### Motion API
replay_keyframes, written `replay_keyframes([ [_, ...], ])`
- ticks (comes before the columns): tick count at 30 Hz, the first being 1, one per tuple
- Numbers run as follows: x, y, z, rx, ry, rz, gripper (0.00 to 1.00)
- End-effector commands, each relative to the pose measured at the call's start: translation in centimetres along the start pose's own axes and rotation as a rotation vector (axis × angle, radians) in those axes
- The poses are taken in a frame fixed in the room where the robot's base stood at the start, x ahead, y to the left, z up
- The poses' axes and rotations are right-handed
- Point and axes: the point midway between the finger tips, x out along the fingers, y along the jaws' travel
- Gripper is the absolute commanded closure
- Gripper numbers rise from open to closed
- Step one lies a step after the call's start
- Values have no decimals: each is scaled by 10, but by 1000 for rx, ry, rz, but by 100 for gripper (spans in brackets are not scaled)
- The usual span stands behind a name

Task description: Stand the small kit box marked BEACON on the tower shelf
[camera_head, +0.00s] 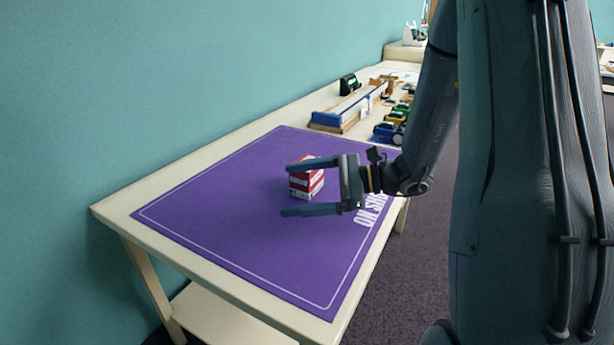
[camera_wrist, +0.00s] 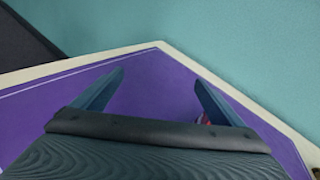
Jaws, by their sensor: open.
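A small red and white box (camera_head: 307,183) stands on the purple mat, its label too small to read. My gripper (camera_head: 286,190) is open above the mat, its fingers pointing left in the head view. There the upper finger crosses the box's top part, and the lower finger is apart from it. In the wrist view, only a sliver of the box (camera_wrist: 203,119) shows beside the right finger, the rest hidden. My gripper (camera_wrist: 158,80) has bare mat between its fingertips there. I cannot make out the tower shelf.
The purple mat (camera_head: 220,215) covers the near part of a cream table (camera_head: 115,213) along a teal wall. Farther back are a blue and wooden track (camera_head: 340,115), a small black device (camera_head: 349,84) and several toy cars (camera_head: 390,130). The mat's left half is clear.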

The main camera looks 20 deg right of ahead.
Motion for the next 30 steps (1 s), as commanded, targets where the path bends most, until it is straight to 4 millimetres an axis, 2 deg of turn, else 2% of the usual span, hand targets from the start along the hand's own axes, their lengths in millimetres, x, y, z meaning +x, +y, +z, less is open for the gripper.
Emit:
replay_keyframes([
  [1, -11, -20, -10, 42, -30, -86, 8],
  [3, -25, -44, -19, 82, -68, -190, 8],
  [9, -70, -96, -48, 159, -153, -440, 8],
  [19, -37, -101, -83, 282, -139, -442, 8],
  [30, -11, -111, -86, 310, -135, -439, 8],
])
